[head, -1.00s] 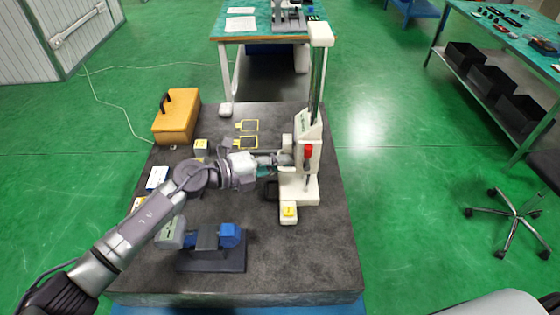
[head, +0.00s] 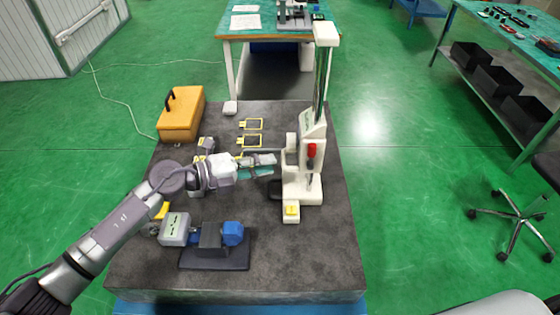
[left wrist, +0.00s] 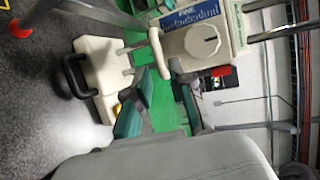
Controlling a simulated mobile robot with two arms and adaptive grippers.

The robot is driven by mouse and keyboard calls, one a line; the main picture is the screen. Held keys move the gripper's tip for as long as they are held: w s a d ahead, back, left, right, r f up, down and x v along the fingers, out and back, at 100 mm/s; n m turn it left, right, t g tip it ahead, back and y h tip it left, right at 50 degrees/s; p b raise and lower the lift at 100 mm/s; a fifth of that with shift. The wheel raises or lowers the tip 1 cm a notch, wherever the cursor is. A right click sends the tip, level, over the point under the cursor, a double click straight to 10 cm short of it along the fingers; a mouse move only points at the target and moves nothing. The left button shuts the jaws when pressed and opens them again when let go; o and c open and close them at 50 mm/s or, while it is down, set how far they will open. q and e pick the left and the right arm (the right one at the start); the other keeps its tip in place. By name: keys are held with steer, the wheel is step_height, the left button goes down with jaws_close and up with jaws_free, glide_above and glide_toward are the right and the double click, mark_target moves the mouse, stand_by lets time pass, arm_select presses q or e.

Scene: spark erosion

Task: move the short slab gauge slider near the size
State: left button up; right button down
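The white gauge stands at the right of the dark slab, with a white base (head: 310,190) and a tall upright column (head: 323,75). Its slider (head: 313,130) is low on the column and has a red handle (head: 312,150). In the left wrist view the slider (left wrist: 205,42) shows a round white knob and a blue label. My left gripper (head: 274,166) is just left of the gauge at about slider height. Its teal-padded fingers are apart with nothing between them; they also show in the left wrist view (left wrist: 158,110). My right gripper is out of view.
On the dark slab (head: 300,265) are an orange case (head: 181,114), yellow-edged frames (head: 250,140), a yellow-topped block (head: 292,210) by the base and a blue-and-grey device (head: 215,240) in front. Bare slab lies right of that device.

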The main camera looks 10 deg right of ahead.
arm_select(q)
steer(key=v, duration=0.7)
stand_by(0.4)
